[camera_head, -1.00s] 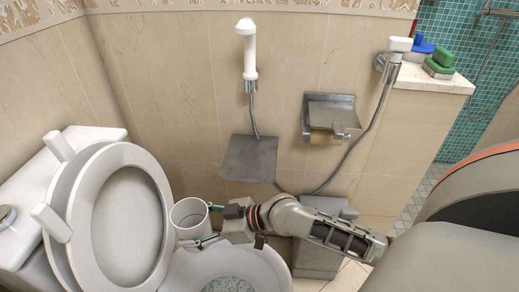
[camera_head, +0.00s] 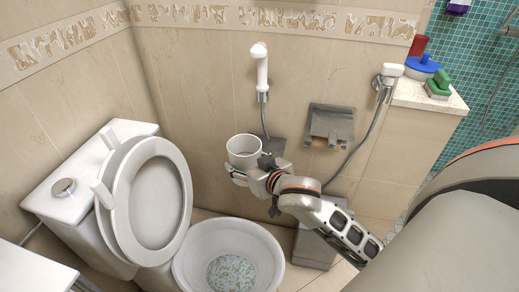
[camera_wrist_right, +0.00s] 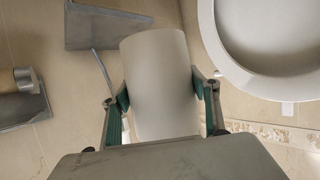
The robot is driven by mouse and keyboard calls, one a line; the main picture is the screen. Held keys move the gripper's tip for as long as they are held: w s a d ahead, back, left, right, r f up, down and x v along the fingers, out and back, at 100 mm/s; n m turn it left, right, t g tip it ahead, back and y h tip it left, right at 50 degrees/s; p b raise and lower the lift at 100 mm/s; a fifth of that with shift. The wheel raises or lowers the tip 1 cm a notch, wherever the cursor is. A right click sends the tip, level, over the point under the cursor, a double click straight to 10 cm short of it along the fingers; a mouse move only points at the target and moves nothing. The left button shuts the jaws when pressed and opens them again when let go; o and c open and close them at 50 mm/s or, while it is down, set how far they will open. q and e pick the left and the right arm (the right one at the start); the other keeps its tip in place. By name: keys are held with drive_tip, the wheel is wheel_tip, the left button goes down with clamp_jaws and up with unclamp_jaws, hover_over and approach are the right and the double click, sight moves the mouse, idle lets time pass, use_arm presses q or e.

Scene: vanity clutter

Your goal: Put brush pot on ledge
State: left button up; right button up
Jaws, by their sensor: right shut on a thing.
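The brush pot (camera_head: 243,146) is a white, open-topped cylinder. My right gripper (camera_head: 256,166) is shut around its side and holds it up in the air above the toilet bowl area, roughly upright. In the right wrist view the pot (camera_wrist_right: 160,82) sits between the two green-padded fingers (camera_wrist_right: 160,92). The ledge (camera_head: 428,96) is a pale stone top on the short tiled wall at the upper right, well to the right of the pot and higher up. My left gripper is not in view.
On the ledge stand a red box (camera_head: 418,47), a blue item (camera_head: 424,63) and a green block (camera_head: 440,80). A white hose sprayer (camera_head: 390,72) hangs at its left edge. A metal paper holder (camera_head: 331,124) and another sprayer (camera_head: 261,68) are on the wall. The raised toilet seat (camera_head: 156,205) is left.

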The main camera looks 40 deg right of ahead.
drive_tip(key=w+d+b, duration=0.3)
drive_tip(key=w+d, duration=0.7)
drive_tip(key=d, duration=0.2)
wheel_tip(320, 180, down, 8)
drive_tip(key=b, duration=0.3)
drive_tip(key=shift+r, duration=0.1)
drive_tip(key=shift+w+r, duration=0.15)
drive_tip(key=shift+r, duration=0.25)
drive_tip(key=o, duration=1.4)
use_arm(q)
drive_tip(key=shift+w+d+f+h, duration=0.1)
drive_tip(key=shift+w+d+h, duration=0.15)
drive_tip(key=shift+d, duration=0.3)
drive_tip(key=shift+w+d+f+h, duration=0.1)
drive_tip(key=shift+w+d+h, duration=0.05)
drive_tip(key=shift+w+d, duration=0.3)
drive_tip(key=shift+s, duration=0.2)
